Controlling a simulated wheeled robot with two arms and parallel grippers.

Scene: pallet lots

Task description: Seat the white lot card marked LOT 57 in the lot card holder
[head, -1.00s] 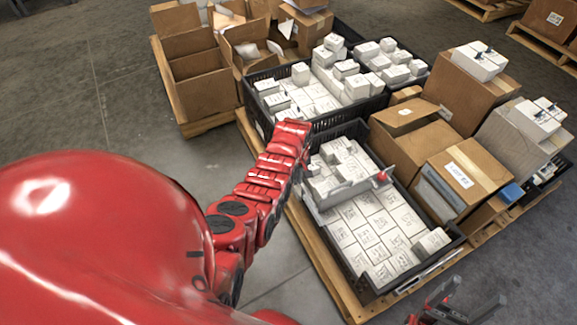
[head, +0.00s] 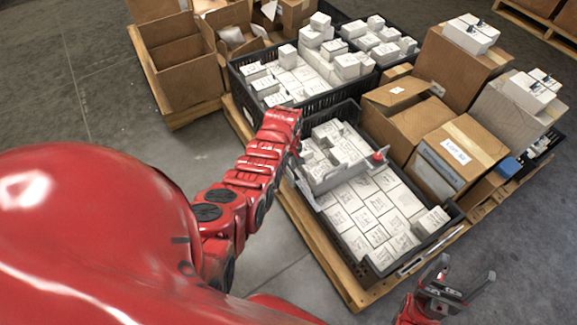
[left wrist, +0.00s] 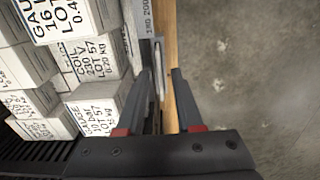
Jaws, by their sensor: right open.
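The lot card holder may be the pale metal strip (head: 432,249) on the near right side of the front black crate; I cannot tell for sure. A white label (head: 455,151) with lot print lies on a brown carton; its number is too small to read. My left gripper (head: 298,168) points down at the left edge of the front crate. In the left wrist view its fingers (left wrist: 162,78) stand apart, beside a grey plate (left wrist: 146,22) and a pale, thin, edge-on item (left wrist: 158,62) I cannot identify. My right gripper (head: 458,286) is open and empty near the pallet's right corner.
The front black crate (head: 352,262) holds several white boxes, some marked LOT 57 in the left wrist view, and a grey divider (head: 345,176). Another crate (head: 245,104) and cartons (head: 405,112) stand behind. Bare floor (head: 190,150) lies left of the pallet (head: 345,290).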

